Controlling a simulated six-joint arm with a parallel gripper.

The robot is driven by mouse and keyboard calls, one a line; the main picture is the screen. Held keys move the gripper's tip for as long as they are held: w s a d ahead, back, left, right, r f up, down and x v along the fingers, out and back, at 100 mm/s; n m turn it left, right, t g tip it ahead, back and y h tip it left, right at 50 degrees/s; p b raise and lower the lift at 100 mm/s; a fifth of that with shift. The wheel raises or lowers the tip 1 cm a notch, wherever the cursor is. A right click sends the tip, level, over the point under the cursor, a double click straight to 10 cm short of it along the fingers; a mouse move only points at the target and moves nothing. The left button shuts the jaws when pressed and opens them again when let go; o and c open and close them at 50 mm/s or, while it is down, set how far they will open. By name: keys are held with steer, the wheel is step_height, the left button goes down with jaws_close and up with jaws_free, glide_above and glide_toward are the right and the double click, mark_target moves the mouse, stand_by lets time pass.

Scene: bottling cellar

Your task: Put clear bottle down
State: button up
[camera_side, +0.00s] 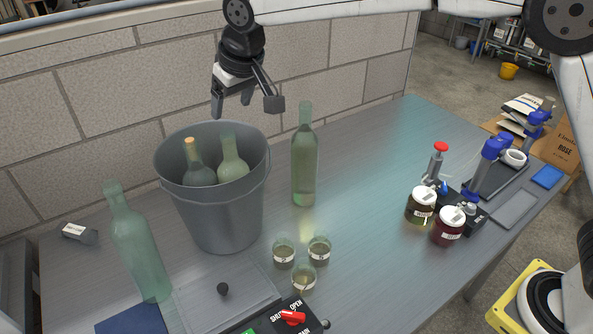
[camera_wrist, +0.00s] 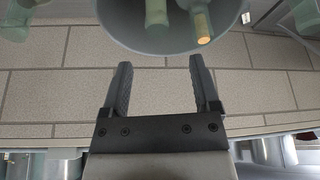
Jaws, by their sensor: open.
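My gripper (camera_side: 246,104) is open and empty above the grey bucket (camera_side: 226,222); its fingers (camera_wrist: 160,64) also show apart in the wrist view with nothing between them. A clear, faintly green bottle (camera_side: 304,165) stands upright on the bench, right of the bucket and apart from it. Another pale green bottle (camera_side: 138,245) stands left of the bucket. Inside the bucket are a pale green bottle (camera_side: 232,165) and a darker bottle with a cork (camera_side: 197,167); their lower parts are hidden. I cannot tell which bottle is the one called clear.
Small glasses (camera_side: 304,279) stand in front of the bucket. Two white-lidded jars (camera_side: 421,207) (camera_side: 448,226) and blue-topped equipment (camera_side: 487,170) are at the right. A block wall (camera_side: 340,70) runs behind the bench.

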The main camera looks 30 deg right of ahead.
steer(key=shift+d, duration=0.15)
steer(key=s+d+f+m, duration=0.1)
steer(key=s+d+f, duration=0.3)
steer(key=d, duration=0.3)
steer(key=s+d+f, duration=0.4)
steer(key=d, duration=0.3)
steer(key=s+d+f, duration=0.3)
steer(key=s, duration=0.3)
steer(key=s+d+f+m+g, duration=0.1)
steer(key=s+d+f, duration=0.2)
steer(key=s+d, duration=0.1)
steer(key=s+d+f+h, duration=0.1)
steer(key=s+d+f, duration=0.2)
steer(key=s, duration=0.4)
steer(key=shift+s+d+m+g, duration=0.3)
steer(key=shift+d, duration=0.2)
steer(key=shift+f, duration=0.1)
steer(key=shift+o, duration=0.4)
